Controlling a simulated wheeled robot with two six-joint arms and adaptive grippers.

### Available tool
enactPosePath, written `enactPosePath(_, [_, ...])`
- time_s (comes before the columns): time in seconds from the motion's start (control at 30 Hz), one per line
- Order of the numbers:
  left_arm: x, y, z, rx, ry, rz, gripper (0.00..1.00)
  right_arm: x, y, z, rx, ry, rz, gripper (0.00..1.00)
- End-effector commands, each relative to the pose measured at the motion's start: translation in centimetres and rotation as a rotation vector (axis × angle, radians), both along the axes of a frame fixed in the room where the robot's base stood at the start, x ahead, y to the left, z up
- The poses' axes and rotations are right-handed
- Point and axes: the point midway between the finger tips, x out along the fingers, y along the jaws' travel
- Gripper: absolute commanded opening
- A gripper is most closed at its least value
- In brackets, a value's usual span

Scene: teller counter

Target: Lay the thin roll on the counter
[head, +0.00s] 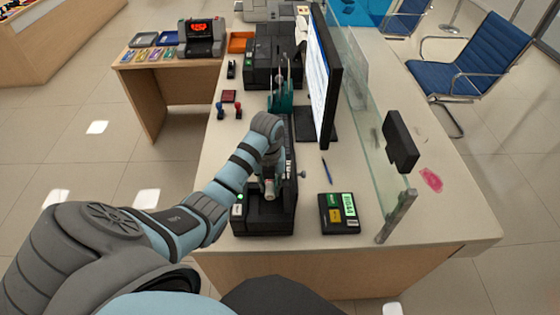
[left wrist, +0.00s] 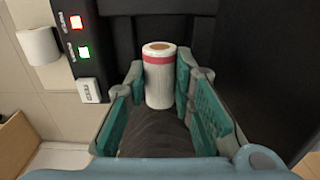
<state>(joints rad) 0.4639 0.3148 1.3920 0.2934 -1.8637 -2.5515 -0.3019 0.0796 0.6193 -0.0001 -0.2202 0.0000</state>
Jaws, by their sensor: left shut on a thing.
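The thin roll (left wrist: 160,88) is a white cylinder with a pink band near its top and a brown core. In the left wrist view it appears upright between the teal pads of my left gripper (left wrist: 160,78), which is shut on it. Black walls stand close behind and to the right of it. My right gripper is not in view.
A black machine (head: 262,220) stands at the near end of the counter, beside a small labelled device (head: 338,213). A monitor (head: 325,75) and a glass screen (head: 375,130) stand to the right. Two stamps (head: 229,110) are on the left. Bare counter lies around the stamps.

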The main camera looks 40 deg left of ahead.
Motion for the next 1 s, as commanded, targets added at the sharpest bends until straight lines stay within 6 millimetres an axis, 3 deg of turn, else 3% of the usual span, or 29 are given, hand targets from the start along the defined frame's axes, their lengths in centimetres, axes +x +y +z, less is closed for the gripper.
enactPosePath(0.27, [-0.5, 0.5, -4.8, 0.0, 0.003, 0.014, 0.05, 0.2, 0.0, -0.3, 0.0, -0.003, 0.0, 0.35])
enactPosePath(0.6, [-0.2, 0.1, -10.3, -0.001, 0.001, 0.003, 0.05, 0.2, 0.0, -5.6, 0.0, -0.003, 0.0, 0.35])
enactPosePath(1.0, [-0.1, 0.0, -10.2, 0.001, 0.001, 0.001, 0.02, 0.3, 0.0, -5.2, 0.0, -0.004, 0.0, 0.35])
